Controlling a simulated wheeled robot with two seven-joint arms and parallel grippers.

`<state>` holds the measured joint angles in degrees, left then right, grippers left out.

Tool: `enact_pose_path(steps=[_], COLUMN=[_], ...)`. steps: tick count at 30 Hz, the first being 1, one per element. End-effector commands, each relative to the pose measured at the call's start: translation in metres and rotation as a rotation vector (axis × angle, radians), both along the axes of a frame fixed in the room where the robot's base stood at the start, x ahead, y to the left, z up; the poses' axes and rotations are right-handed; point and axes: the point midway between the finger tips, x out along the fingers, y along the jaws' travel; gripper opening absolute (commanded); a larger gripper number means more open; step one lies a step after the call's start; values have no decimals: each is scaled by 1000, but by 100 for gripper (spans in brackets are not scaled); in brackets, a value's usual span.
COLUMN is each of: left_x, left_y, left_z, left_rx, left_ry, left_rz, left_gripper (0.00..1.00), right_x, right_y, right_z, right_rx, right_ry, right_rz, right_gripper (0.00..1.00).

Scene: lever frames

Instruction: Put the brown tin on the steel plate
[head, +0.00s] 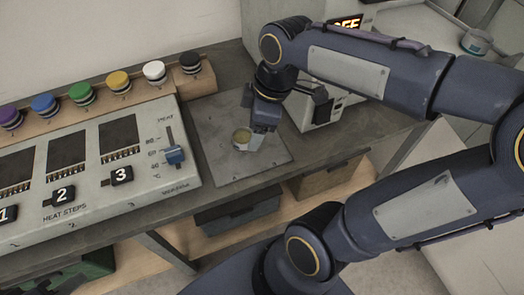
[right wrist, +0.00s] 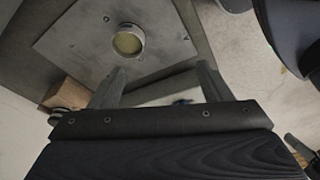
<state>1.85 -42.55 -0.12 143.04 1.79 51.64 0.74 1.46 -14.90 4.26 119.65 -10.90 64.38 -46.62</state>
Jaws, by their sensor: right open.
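A small round tin (head: 241,139) with a yellowish-brown top and greyish side stands upright on the steel plate (head: 215,160), near the plate's middle. In the right wrist view the tin (right wrist: 128,41) stands on the plate (right wrist: 78,44), beyond the fingertips and left of the gap between them. My right gripper (head: 258,142) is low over the plate, just right of the tin. In the right wrist view its fingers (right wrist: 162,70) are spread, with nothing between them and a visible gap to the tin. My left gripper is not in view.
A heat-steps panel (head: 95,185) with numbered tabs and a blue slider lies left of the plate. Several coloured knobs stand on a wooden rail (head: 135,93) behind it. A device with a lit display (head: 346,22) is behind my right arm. Bins (head: 238,210) sit below the bench edge.

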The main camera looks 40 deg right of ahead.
Motion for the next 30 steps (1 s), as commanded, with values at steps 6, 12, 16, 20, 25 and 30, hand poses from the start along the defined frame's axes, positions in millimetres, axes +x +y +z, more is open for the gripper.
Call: enact_pose_path(steps=[6, 12, 16, 20, 25, 30], left_x=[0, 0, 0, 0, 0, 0], left_y=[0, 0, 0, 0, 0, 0], left_z=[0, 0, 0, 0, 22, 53], left_rx=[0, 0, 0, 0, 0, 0], left_ry=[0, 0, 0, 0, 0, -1], left_rz=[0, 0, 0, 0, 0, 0], left_gripper=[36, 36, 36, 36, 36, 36], right_x=[-64, -81, -82, -82, -81, -81], right_y=[21, 33, 34, 33, 33, 33], right_z=[-17, -28, -29, -29, -7, 24], right_rx=[340, 502, 513, 511, 511, 509], right_ry=[-40, -21, -15, -16, -16, -16], right_rz=[-684, -942, -962, -959, -958, -958], right_gripper=[72, 72, 72, 72, 72, 72])
